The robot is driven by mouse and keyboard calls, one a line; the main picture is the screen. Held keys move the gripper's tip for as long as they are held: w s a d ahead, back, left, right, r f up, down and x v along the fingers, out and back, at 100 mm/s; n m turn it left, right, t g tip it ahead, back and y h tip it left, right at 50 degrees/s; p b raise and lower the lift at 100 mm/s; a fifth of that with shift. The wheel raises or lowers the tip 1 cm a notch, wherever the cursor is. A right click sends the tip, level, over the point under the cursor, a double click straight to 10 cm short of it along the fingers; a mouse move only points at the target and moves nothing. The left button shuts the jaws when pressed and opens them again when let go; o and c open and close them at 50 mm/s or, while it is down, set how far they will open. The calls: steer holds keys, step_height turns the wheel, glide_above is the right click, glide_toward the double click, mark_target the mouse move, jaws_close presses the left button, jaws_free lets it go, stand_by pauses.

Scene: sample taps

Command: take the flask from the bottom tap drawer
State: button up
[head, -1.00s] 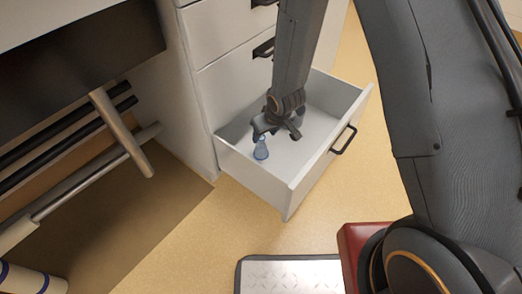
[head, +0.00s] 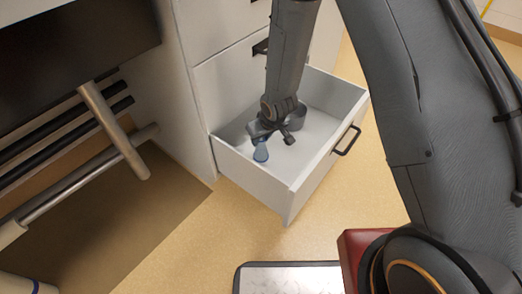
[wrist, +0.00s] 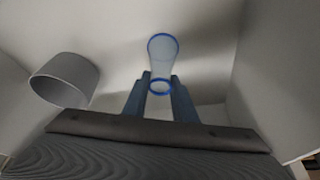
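My gripper (head: 262,137) is inside the drawer, just above the flask. In the wrist view the flask (wrist: 163,58) shows as clear with blue rims, its narrow end toward me. I cannot tell whether the flask's base touches the drawer floor.
A grey cup (head: 297,117) stands in the drawer behind my gripper; in the wrist view the cup (wrist: 64,79) is at left. The drawer walls surround the gripper. The drawer handle (head: 346,140) faces the front. Closed drawers are above, at the back.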

jaws_close()
